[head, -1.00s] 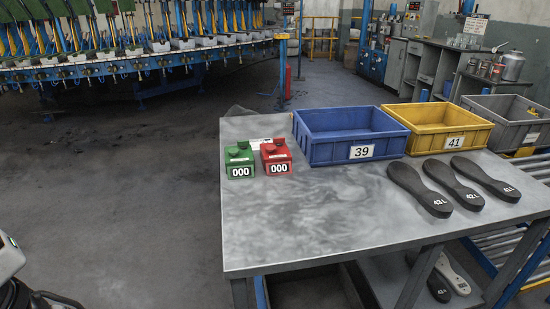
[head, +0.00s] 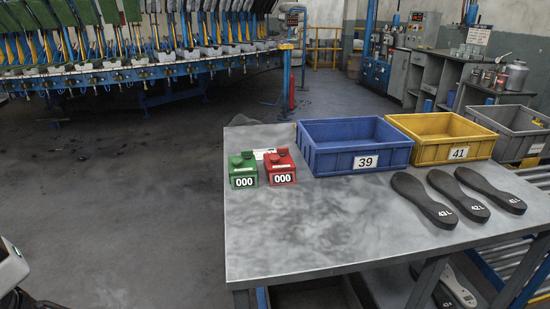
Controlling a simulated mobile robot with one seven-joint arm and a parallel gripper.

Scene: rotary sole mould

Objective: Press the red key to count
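A red counter (head: 280,169) stands on the grey metal table (head: 320,225), near its back left. Its display reads 000, and its red key (head: 279,154) is on top. A green counter (head: 242,172) stands just left of it, also reading 000, with a green key on top. Part of a white and dark device, which may be part of my own arm, shows at the left edge of the head view. My gripper's fingers are not in view. Nothing touches either counter.
A blue crate (head: 310,158) marked 39 stands right of the counters, then a yellow crate (head: 413,149) marked 41 and a grey crate (head: 537,119). Black soles (head: 424,201) lie at the table's right. The table's front left is clear.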

